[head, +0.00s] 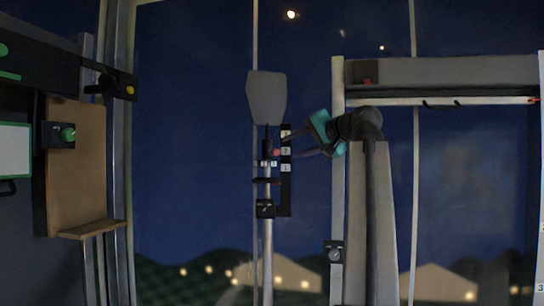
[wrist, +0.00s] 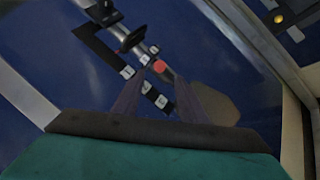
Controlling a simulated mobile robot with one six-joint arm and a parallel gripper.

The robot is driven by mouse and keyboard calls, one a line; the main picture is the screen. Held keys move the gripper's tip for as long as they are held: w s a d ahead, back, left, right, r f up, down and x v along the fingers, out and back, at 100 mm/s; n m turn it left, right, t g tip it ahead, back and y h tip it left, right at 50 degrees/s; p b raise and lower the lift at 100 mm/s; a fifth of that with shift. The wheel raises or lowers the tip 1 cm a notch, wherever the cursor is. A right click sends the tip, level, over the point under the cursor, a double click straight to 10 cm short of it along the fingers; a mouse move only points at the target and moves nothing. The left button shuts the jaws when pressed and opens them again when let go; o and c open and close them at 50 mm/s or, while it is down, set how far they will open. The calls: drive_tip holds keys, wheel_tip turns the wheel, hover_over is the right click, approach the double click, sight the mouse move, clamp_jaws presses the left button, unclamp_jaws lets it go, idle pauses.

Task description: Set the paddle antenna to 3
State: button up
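The paddle antenna (head: 266,97) is a grey paddle upright at the top of a pole, in the middle of the head view. In the wrist view the paddle (wrist: 213,103) is at the right, partly behind a finger. A small red tip (head: 277,152) sits below it, beside a dark strip (head: 285,195) with white number labels; it also shows in the wrist view (wrist: 160,66). In the head view the red tip looks level with the middle label. My gripper (head: 291,146) points left at it, fingers apart. The red tip appears between or just beyond the fingertips; contact is unclear.
A dark clamp with a dial (head: 265,208) is on the pole lower down. Another small dial box (head: 334,252) is on the upright at right. A grey shelf (head: 440,72) is at upper right, and a brown board (head: 77,168) with a green knob (head: 68,134) at left.

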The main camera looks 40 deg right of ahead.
sight(269, 154)
drive_tip(key=shift+w, duration=0.1)
drive_tip(key=p+x, duration=0.4)
drive_tip(key=x, duration=0.9)
drive_tip(key=shift+w+f, duration=0.1)
drive_tip(key=shift+w, duration=0.25)
clamp_jaws()
